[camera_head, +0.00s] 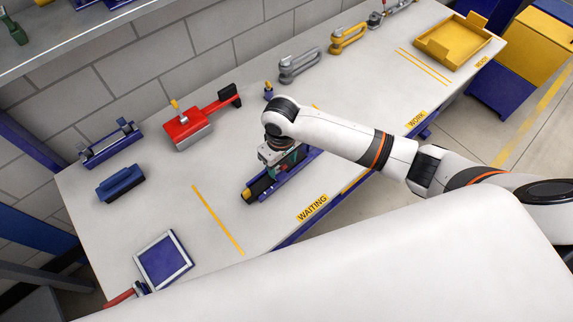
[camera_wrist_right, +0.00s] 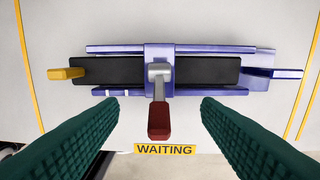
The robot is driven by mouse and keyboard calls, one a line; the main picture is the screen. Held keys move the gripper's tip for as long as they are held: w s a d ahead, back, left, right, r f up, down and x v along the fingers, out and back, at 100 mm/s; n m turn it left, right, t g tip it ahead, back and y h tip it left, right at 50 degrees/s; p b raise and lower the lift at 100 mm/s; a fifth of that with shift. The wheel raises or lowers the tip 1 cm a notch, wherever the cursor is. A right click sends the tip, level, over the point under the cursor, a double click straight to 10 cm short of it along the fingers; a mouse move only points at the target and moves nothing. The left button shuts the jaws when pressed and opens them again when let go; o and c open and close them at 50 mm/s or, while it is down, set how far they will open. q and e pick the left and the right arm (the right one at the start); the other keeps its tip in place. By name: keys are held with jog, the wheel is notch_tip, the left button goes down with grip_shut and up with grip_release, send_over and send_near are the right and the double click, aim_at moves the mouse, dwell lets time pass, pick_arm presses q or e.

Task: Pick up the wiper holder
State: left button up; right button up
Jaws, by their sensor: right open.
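What looks like the wiper holder is a long blue frame (camera_head: 262,190) around a black bar, with a yellow end piece. It lies on the table near the WAITING label. In the right wrist view the holder (camera_wrist_right: 110,50) lies crosswise, with a blue band, a grey lever (camera_wrist_right: 160,75) and a dark red grip over its middle. My right gripper (camera_head: 280,158) is above it, pointing down. In the wrist view its green fingers (camera_wrist_right: 158,105) are wide apart, on either side of the red grip, with nothing held. My left gripper is not in view.
A red tool (camera_head: 187,127), a blue block (camera_head: 120,188) and a blue rack (camera_head: 111,145) stand at the left. A blue framed panel (camera_head: 163,260) lies in front. Clamps (camera_head: 300,66) and a yellow tray (camera_head: 453,42) are farther back. The wall borders the table's far side.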

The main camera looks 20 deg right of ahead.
aim_at(280, 170)
jog(key=shift+w+a+f+p, duration=0.1)
jog(key=shift+f+p, duration=0.1)
jog(key=shift+f, duration=0.7)
jog(key=shift+w+f+p, duration=0.15)
jog(key=shift+f, duration=0.75)
jog(key=shift+w+a+f+p, duration=0.1)
jog(key=shift+f+p, duration=0.1)
jog(key=shift+f, duration=0.7)
jog(key=shift+c, duration=0.6)
grip_shut()
